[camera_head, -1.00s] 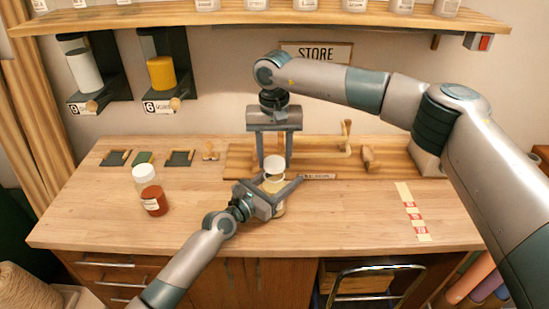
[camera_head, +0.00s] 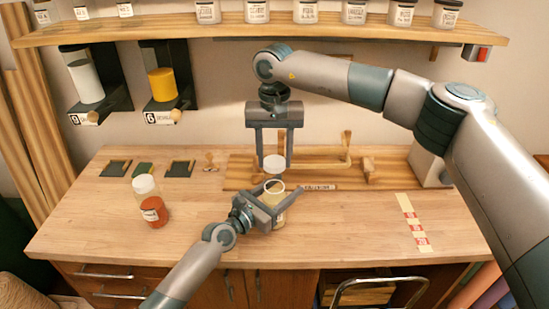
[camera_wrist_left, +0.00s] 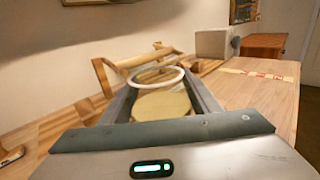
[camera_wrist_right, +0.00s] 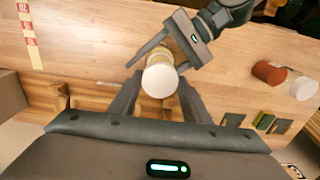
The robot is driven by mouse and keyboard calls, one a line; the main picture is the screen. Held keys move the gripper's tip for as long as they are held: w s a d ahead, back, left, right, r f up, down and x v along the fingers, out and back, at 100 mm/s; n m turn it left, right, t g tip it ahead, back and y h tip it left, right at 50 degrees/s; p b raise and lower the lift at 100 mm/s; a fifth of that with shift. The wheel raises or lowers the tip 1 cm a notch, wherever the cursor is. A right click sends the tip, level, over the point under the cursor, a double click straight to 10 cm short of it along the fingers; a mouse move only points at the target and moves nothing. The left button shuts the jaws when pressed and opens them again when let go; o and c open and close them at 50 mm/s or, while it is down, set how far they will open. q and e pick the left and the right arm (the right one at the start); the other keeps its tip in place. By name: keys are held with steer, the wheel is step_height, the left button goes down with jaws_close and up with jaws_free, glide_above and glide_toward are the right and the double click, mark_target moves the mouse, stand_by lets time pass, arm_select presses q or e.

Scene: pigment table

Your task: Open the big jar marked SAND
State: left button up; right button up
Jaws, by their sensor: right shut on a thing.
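The big jar (camera_head: 278,215) stands upright on the table with its mouth open. Its pale rim and tan contents (camera_wrist_left: 163,106) show in the left wrist view. I cannot read its label. My left gripper (camera_head: 284,205) has its fingers on both sides of the jar's body and is shut on it. My right gripper (camera_head: 273,160) comes from above and is shut on the white lid (camera_head: 274,163). The lid is apart from the jar, a little above and behind its mouth. In the right wrist view the lid (camera_wrist_right: 160,80) covers much of the jar.
A red-brown jar (camera_head: 153,212) and a pale-topped jar (camera_head: 145,187) stand at the left. A wooden rack (camera_head: 330,172) lies behind the big jar. A taped strip (camera_head: 413,222) marks the right side. Shelf jars (camera_head: 307,12) line the top. The front right tabletop is clear.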

mark_target(266, 202)
arm_select(q)
steer(key=o, duration=0.4)
steer(key=b+v, duration=0.1)
steer(key=v, duration=1.1)
arm_select(e)
steer(key=shift+f, duration=0.7)
